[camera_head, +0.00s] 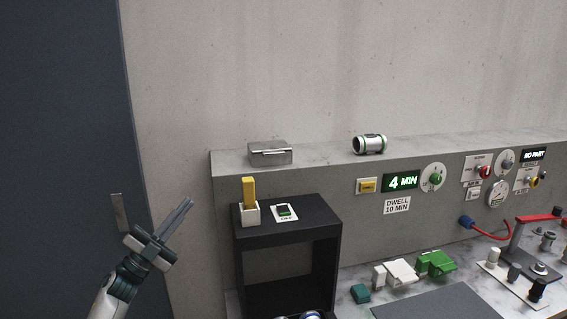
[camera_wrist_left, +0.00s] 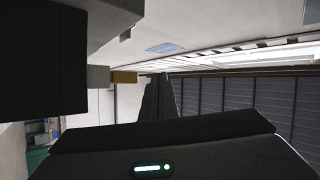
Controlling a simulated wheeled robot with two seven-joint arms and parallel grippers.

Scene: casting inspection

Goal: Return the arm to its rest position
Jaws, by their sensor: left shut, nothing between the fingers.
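My left gripper (camera_head: 175,218) is at the lower left of the head view, raised in front of the pale wall. Its fingers are together and hold nothing. It is apart from the black shelf stand to its right. In the left wrist view, my gripper's dark body fills the lower part, with a small green light on it. The two fingers (camera_wrist_left: 160,98) show near the middle, pointing away from the camera. My right gripper is in neither view.
A grey metal box (camera_head: 270,153) and a cylinder (camera_head: 369,144) sit on the ledge. A grey mat (camera_head: 435,304) lies lower right.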

